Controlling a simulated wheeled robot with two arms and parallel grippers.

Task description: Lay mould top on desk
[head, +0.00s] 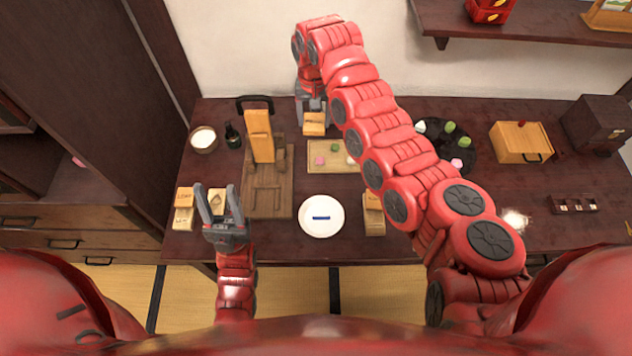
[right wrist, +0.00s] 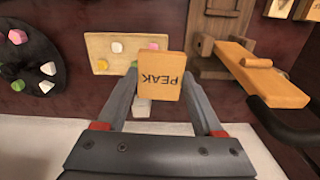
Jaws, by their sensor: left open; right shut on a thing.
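My right gripper (head: 313,111) is shut on a small light wooden block marked PEAK (head: 314,124), which looks like the mould top. The block also shows in the right wrist view (right wrist: 161,76), between the fingertips. It is at the back of the dark desk (head: 285,235), behind the sweets board; its exact height above the desk is hard to tell. My left gripper (head: 217,193) is open and empty at the desk's front left, near pale wooden blocks (head: 184,197). Other wooden blocks (head: 374,222) stand right of the plate, partly behind my right arm.
A white plate (head: 307,228) sits front centre. A sweets board (head: 322,167) and round black tray (head: 470,140) are behind. A bowl (head: 203,148) and bottle (head: 233,137) stand left.

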